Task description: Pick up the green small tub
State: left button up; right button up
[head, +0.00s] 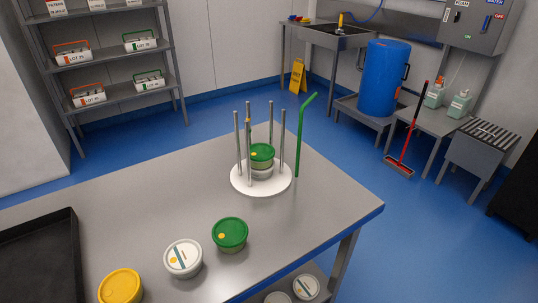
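A tub with a green lid and a small yellow spot (230,234) sits upright on the grey table, near its front edge. A second green-lidded tub (261,153) stands inside the carrier, among its upright metal posts, and seems to rest on a paler tub (262,169). The carrier has a round white base (240,180) and a tall green rod with a bent top (300,135) at its right side. Neither of my grippers shows in the head view.
A white-lidded tub (183,257) and a yellow-lidded tub (121,287) stand left of the green one on the table (160,200). A black tray (40,255) lies at the left. More white tubs (305,286) sit on a lower shelf. The table's middle is clear.

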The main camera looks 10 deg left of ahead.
aim_at(230, 234)
jog(key=i+l+u, duration=0.15)
jog(key=u, duration=0.35)
jog(key=i+l+u, duration=0.1)
jog(key=l+u, duration=0.7)
jog(key=u, duration=0.15)
jog(key=i, duration=0.05)
